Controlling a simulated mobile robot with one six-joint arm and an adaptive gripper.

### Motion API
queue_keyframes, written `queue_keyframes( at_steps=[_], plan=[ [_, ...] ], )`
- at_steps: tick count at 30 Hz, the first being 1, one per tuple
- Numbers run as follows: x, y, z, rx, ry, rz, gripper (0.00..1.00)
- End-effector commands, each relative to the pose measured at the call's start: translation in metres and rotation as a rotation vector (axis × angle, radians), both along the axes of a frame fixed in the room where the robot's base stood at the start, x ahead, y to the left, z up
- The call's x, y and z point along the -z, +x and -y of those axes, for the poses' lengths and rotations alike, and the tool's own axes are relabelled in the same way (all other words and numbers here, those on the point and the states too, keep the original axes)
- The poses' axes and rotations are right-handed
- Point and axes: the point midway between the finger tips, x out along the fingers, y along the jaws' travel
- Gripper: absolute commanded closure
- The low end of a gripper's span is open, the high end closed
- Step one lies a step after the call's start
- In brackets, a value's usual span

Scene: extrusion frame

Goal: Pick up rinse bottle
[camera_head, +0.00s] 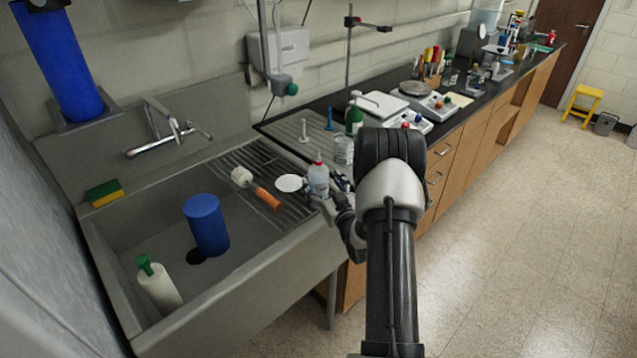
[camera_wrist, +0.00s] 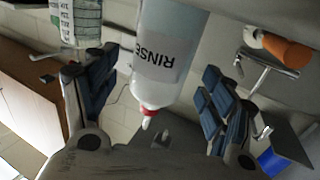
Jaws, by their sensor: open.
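The rinse bottle (camera_head: 318,180) is a translucent white bottle with a red cap, upright on the right end of the sink's drainboard. It also shows in the wrist view (camera_wrist: 168,60), where it appears upside down with the word RINSE on its side. My gripper (camera_head: 333,203) is at the bottle's near right side, partly hidden by my arm. In the wrist view my gripper (camera_wrist: 158,85) is open, with one dark padded finger on each side of the bottle. Whether either finger touches the bottle I cannot tell.
A glass jar (camera_head: 344,149) and a green bottle (camera_head: 354,118) stand close behind. A white disc (camera_head: 289,183) and an orange-handled brush (camera_head: 266,197) lie to the left. The sink (camera_head: 120,235) holds a blue cylinder (camera_head: 206,225) and a green-capped white bottle (camera_head: 158,285).

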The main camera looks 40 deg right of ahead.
Motion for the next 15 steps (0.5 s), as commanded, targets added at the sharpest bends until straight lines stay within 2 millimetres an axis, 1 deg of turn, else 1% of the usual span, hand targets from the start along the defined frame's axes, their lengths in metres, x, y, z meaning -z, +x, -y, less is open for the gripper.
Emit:
queue_keyframes(
  at_steps=[1, 3, 6, 9, 15],
  plan=[
    [0.000, 0.009, 0.002, -0.002, -0.003, 0.002, 0.24],
    [0.000, 0.019, 0.005, -0.002, -0.002, 0.002, 0.24],
    [0.000, 0.029, 0.008, -0.001, -0.001, 0.001, 0.24],
    [0.000, 0.033, 0.010, 0.000, 0.000, 0.000, 0.24],
    [-0.001, 0.033, 0.010, 0.000, 0.000, 0.000, 0.25]
  ],
)
